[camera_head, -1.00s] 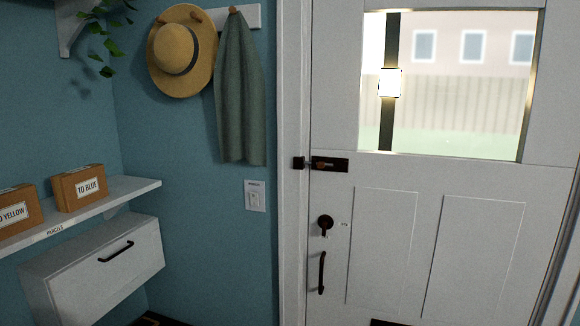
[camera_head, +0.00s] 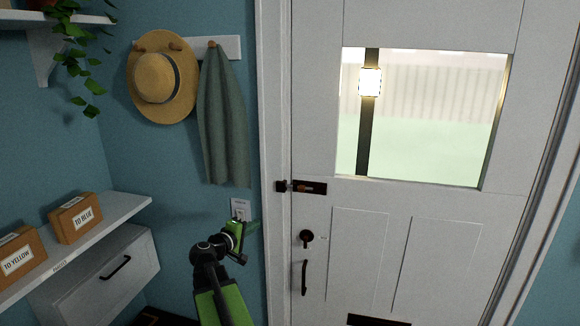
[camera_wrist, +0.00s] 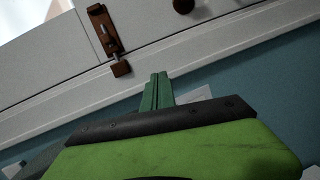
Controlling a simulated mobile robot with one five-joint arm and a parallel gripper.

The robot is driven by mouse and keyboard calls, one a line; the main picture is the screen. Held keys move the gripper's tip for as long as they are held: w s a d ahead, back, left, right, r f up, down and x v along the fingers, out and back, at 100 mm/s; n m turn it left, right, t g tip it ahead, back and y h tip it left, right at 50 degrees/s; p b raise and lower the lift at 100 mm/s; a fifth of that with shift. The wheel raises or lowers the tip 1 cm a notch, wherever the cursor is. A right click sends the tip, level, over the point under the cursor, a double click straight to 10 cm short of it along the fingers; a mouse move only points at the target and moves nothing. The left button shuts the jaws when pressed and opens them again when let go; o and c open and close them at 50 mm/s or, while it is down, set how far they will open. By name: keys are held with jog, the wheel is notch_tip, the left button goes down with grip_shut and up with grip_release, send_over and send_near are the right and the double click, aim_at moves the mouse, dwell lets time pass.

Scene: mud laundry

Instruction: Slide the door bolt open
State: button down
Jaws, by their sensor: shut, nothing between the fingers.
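The door bolt (camera_head: 306,187) is a dark plate with a brownish knob on the white door (camera_head: 310,215), below the window's left corner. Its keeper (camera_head: 282,186) sits on the door frame. In the wrist view the bolt plate (camera_wrist: 103,28) is at the upper left, with a thin rod running toward the keeper block (camera_wrist: 121,68). My gripper (camera_head: 256,226) is in front of the blue wall, left of and below the bolt, apart from it. In the wrist view its green fingers (camera_wrist: 158,78) are together and empty, pointing toward the door frame.
A dark round knob (camera_head: 306,237) and a pull handle (camera_head: 304,278) are below the bolt. A light switch (camera_head: 240,208) is behind my gripper. A hat (camera_head: 160,80) and green cloth (camera_head: 224,120) hang at left, above a shelf with parcels (camera_head: 75,218).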

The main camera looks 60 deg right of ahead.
aim_at(302, 189)
jog(key=s+d+r+n+h+p, duration=0.1)
jog(key=s+d+r+h, duration=0.1)
jog(key=d+r, duration=0.2)
notch_tip(302, 189, up, 4)
jog(key=shift+d+f+n, duration=0.25)
jog(key=shift+n, duration=0.05)
jog(key=d, duration=1)
jog(key=shift+w, duration=0.25)
jog(key=s, duration=0.1)
jog(key=s+d, duration=0.1)
jog(key=s, duration=0.1)
jog(key=shift+s, duration=0.25)
jog(key=shift+s+d, duration=0.1)
jog(key=shift+s, duration=0.1)
jog(key=shift+s, duration=0.15)
